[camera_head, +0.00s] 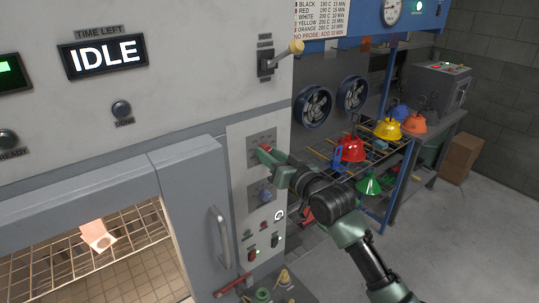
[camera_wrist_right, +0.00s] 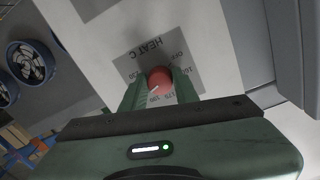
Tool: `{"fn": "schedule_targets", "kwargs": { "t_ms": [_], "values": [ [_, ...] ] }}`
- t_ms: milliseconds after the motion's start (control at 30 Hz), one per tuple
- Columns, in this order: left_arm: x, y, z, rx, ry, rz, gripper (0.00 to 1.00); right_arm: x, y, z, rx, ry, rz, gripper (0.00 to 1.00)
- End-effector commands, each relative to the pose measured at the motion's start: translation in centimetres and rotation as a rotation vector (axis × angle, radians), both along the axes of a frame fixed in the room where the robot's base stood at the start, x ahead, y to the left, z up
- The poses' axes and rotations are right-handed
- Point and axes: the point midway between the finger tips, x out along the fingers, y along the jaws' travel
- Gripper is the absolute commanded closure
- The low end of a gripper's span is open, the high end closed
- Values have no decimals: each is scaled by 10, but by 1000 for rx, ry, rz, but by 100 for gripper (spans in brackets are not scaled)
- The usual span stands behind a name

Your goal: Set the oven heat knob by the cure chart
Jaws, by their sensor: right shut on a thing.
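The red heat knob (camera_wrist_right: 159,78) sits on a grey "HEAT C" plate (camera_wrist_right: 135,60) in the right wrist view. My right gripper (camera_wrist_right: 160,88) is shut on the knob, one finger on each side. The knob's pale mark points down-left, toward a label that looks like 190; the small print is hard to read. In the head view the right gripper (camera_head: 269,152) is at the upper part of the oven's control panel (camera_head: 240,150). The cure chart (camera_head: 320,17) is at the top; its readable rows list colours, temperatures and minutes. My left gripper is not in view.
The oven display (camera_head: 103,57) reads IDLE. The oven opening shows a wire rack (camera_head: 60,262) and a pale pinkish piece (camera_head: 97,235). A door handle (camera_head: 221,237) is left of the panel. Coloured hoods stand on a rack at right.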

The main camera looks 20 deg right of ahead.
Motion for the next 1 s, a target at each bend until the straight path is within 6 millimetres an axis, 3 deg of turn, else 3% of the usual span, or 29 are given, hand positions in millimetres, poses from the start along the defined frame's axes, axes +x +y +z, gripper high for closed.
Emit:
{"fn": "schedule_targets", "kwargs": {
  "t_ms": [300,800,833,900,1000],
  "values": [
    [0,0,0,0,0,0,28,0,0,-1,103,41,0,100],
    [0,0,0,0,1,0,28,0,0,-1,118,48,0,100],
    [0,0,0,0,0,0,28,0,0,-2,118,48,0,67],
    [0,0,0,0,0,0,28,0,0,-1,118,47,0,48],
    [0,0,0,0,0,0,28,0,0,-1,118,46,0,48]
  ]
}}
